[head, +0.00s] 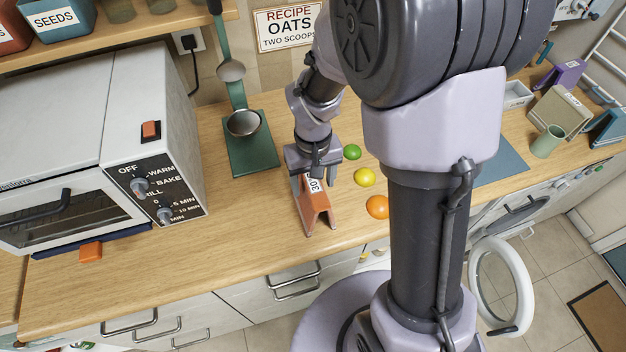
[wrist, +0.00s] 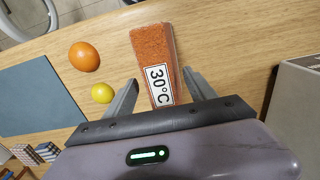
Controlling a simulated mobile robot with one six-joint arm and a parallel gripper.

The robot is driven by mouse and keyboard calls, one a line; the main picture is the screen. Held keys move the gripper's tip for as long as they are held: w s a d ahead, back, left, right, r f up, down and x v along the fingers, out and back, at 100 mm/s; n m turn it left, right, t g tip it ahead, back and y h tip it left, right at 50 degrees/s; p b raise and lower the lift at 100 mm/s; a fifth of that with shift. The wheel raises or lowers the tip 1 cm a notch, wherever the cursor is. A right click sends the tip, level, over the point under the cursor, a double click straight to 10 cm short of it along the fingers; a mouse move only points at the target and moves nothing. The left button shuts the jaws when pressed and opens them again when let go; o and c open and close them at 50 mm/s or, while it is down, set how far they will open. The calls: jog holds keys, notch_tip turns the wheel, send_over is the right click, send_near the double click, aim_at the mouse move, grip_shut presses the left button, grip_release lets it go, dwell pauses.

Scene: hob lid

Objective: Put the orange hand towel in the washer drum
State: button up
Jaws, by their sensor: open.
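The orange hand towel (head: 312,205) stands folded like a tent on the wooden counter, with a white 30°C label. It also shows in the wrist view (wrist: 153,45). My gripper (head: 314,168) is over the towel's far end. In the wrist view my gripper (wrist: 160,77) is open, one finger on each side of the towel. Whether the fingers touch it I cannot tell. The washer's round white door (head: 478,283) stands open below the counter at the lower right. The inside of the drum is not clearly visible.
Green (head: 351,152), yellow (head: 365,177) and orange (head: 377,207) fruits lie right of the towel. A toaster oven (head: 70,130) stands at left, a green stand with a ladle (head: 250,155) behind. A blue-grey mat (head: 503,160) lies farther right. Counter in front of the towel is clear.

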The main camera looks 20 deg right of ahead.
notch_tip(320, 180, up, 12)
jog(key=p, duration=0.4)
jog(key=s+a+r+m+t+y, duration=0.1)
jog(key=s+r+m+t, duration=0.1)
jog(key=s+r, duration=0.4)
jog(key=s+a+r+m+t+y, duration=0.1)
jog(key=s+a+r+m+t, duration=0.1)
jog(key=s+r, duration=0.4)
jog(key=shift+s+a+r+t, duration=0.15)
jog(key=shift+s+r+t, duration=0.15)
jog(key=shift+s+t, duration=0.6)
notch_tip(320, 180, down, 13)
jog(key=b, duration=1.3)
jog(key=shift+s+a, duration=0.2)
jog(key=shift+a, duration=0.25)
